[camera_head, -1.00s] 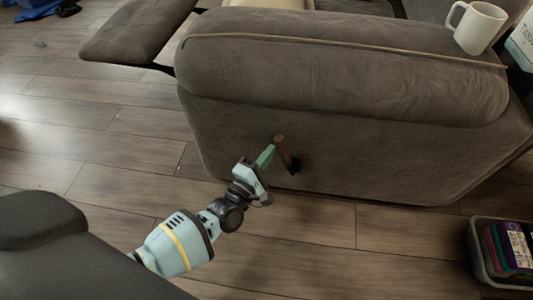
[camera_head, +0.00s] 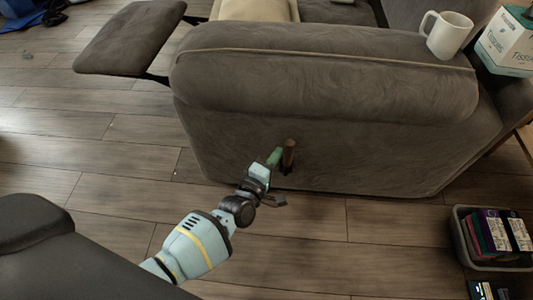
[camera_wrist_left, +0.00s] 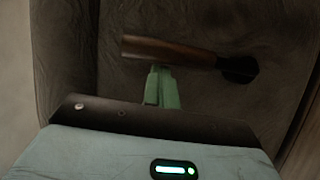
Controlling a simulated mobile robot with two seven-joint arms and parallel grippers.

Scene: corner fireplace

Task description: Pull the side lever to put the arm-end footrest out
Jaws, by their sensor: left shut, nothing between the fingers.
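The side lever (camera_head: 289,152) is a brown wooden handle on a dark pivot, on the outer side of the grey-brown sofa arm (camera_head: 330,75). In the left wrist view the lever (camera_wrist_left: 170,50) lies across the picture, its dark pivot at the right. My left gripper (camera_head: 274,157) has green fingers, shut with nothing between them. The fingertips (camera_wrist_left: 161,86) are right at the lever's side; I cannot tell whether they touch it. The footrest (camera_head: 130,38) is a padded panel standing out at the sofa's front, with a dark bracket showing. My right gripper is not in view.
A white mug (camera_head: 447,35) stands on the sofa arm, with a tissue box (camera_head: 506,42) behind it at the right. A grey bin (camera_head: 466,238) with colourful cases sits on the floor at right. The wooden floor (camera_head: 330,225) beside the sofa is mostly clear.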

